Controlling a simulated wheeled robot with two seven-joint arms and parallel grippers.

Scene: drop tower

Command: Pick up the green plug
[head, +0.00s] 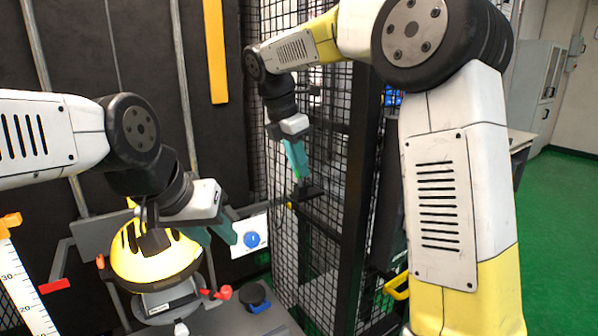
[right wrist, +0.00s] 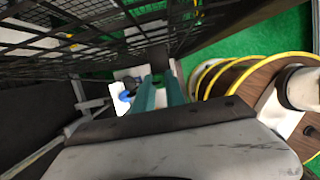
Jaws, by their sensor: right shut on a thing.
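My right gripper (head: 298,174) has teal fingers pointing down in front of the black mesh fence in the head view. It is shut on the green plug (head: 299,173), of which only a small brighter green strip shows at the fingers. In the right wrist view the two fingers (right wrist: 160,92) lie close together, and the plug between them cannot be made out. My left gripper (head: 217,236) is at the lower left in the head view, beside the yellow dome. Its teal fingers are apart and nothing shows between them.
A yellow and black dome (head: 155,262) stands below my left arm. A white panel with a blue knob (head: 251,239) is right of it. Red handles (head: 222,293) and a black round knob (head: 254,295) are at the front. The mesh fence (head: 325,195) bounds the right side.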

